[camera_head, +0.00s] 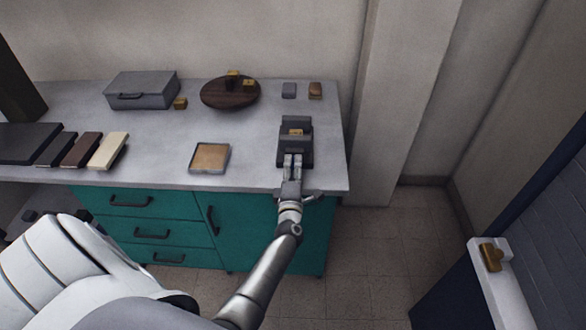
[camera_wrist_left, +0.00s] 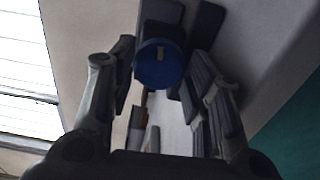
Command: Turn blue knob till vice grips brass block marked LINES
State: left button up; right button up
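The grey vice (camera_head: 307,126) stands at the right end of the counter with a brass block (camera_head: 296,132) between its jaws. I cannot read the block's marking or tell whether the jaws touch it. My left gripper (camera_head: 292,160) is at the near end of the vice. In the left wrist view, the round blue knob (camera_wrist_left: 159,66) with a pale mark lies between the two fingers of my left gripper (camera_wrist_left: 161,78). The fingers flank it closely; I cannot tell whether they touch it. The knob is hidden in the head view. My right gripper is not in view.
A round dark wooden stand (camera_head: 222,98) bears small brass pieces. A shallow tray (camera_head: 210,157) lies left of the vice.

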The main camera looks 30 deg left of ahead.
pick_arm(q)
jog(key=o, duration=0.3)
jog(key=shift+s, duration=0.1)
jog(key=shift+s+d+f, duration=0.15)
jog(key=shift+s+d, duration=0.05)
jog(key=v, duration=0.7)
jog(key=shift+s+r, duration=0.2)
jog(key=shift+r, duration=0.05)
